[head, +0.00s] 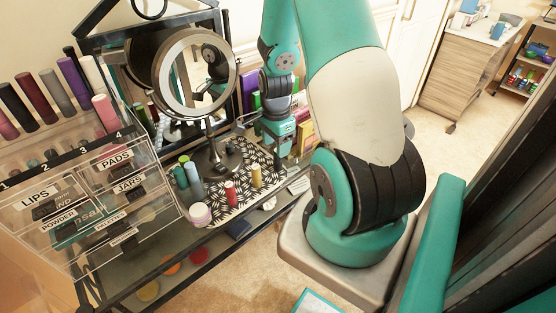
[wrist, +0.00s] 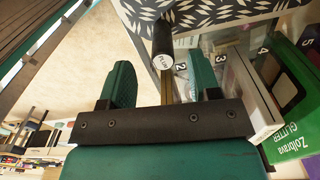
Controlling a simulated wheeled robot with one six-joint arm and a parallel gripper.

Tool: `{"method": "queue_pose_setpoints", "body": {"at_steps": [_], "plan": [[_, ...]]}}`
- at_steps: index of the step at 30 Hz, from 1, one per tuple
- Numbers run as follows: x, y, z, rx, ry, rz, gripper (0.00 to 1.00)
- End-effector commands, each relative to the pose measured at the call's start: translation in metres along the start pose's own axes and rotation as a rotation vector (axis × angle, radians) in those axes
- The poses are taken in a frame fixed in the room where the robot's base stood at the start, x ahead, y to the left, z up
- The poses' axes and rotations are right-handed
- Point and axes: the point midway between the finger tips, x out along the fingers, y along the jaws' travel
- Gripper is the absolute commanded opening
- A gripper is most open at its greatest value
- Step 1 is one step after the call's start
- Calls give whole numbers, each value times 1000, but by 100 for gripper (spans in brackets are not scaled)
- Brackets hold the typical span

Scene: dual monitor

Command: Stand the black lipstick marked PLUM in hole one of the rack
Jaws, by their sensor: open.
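The black lipstick marked PLUM (wrist: 162,48) shows in the wrist view at the edge of a black-and-white patterned mat, its marked end facing the camera. My gripper (wrist: 161,80) is open, with the lipstick just beyond its fingertips and roughly centred between them; no grip on it shows. Whether hole one is empty is unclear.
The round mirror (head: 160,75) stands between the rack and my gripper. In the wrist view, numbered dividers and a green Zolbrava box (wrist: 288,105) are close to the right finger.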

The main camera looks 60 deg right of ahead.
Motion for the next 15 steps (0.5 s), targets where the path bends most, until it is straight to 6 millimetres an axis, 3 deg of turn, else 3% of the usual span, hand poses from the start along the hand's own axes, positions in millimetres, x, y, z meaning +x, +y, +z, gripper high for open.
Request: {"method": "queue_pose_setpoints", "body": {"at_steps": [10,15], "plan": [[44,-1,-5,-1,-2,4,57],[52,-2,-5,-1,0,0,57]]}}
